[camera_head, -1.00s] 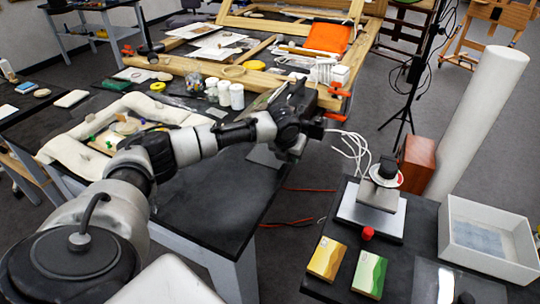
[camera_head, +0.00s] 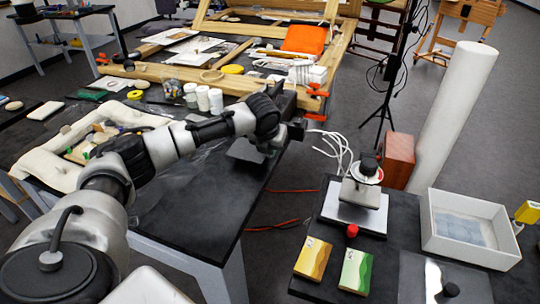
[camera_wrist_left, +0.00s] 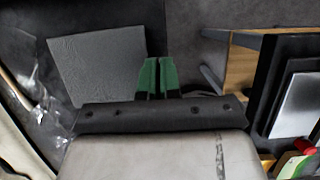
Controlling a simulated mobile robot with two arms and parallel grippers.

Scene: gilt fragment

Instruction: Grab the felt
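A flat grey square (camera_head: 246,150), which looks like the felt, lies at the near right edge of the dark worktable (camera_head: 190,215). In the left wrist view the grey square (camera_wrist_left: 97,63) shows a textured face, left of the fingers. My left gripper (camera_head: 284,138) hangs over the table's edge, close to the right of the square. In the left wrist view its green fingers (camera_wrist_left: 159,76) are together with nothing seen between them, apart from the square. My right gripper is not in view.
White jars (camera_head: 203,98), a wooden frame (camera_head: 150,70) and an orange cloth (camera_head: 303,39) lie farther back. A second table at right holds a metal block (camera_head: 360,190), a white tray (camera_head: 470,205) and coloured boxes (camera_head: 312,257). White cables (camera_head: 333,145) hang between the tables.

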